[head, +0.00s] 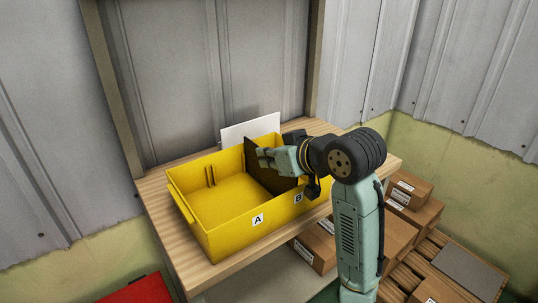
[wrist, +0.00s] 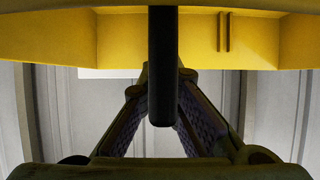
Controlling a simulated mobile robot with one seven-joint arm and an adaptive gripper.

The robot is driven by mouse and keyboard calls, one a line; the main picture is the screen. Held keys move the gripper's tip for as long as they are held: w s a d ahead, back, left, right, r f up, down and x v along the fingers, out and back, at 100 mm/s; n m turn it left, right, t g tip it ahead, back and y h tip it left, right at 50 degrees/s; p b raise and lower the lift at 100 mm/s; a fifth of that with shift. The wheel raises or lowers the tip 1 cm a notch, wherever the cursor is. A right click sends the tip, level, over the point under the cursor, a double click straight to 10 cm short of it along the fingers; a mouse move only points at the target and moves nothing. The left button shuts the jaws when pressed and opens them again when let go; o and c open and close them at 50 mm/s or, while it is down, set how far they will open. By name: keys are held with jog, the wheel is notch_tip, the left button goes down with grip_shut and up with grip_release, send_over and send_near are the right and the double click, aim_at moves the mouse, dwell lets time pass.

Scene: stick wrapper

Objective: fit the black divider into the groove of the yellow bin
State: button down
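The yellow bin (head: 197,231) stands on a wooden table, with labels A and B on its near wall. A pair of upright ribs forming a groove (head: 210,176) shows on its far wall; these ribs also appear in the wrist view (wrist: 224,32). The black divider (head: 256,171) is upright inside the bin, right of those ribs, its far corner slightly above the rim. My gripper (head: 265,158) is at the divider's top, its fingers closed on it. In the wrist view the divider (wrist: 163,60) is edge-on between the fingers (wrist: 163,80). Its lower edge and any groove behind it are hidden.
The wooden table (head: 157,195) has bare room left of the bin. A white panel (head: 250,129) stands behind the bin. Cardboard boxes (head: 411,189) sit lower right, and a red object (head: 140,291) lies at lower left. A metal wall rises behind.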

jog(key=c, duration=1.7)
grip_release()
jog(key=v, duration=1.2)
jog(key=shift+f, duration=0.1)
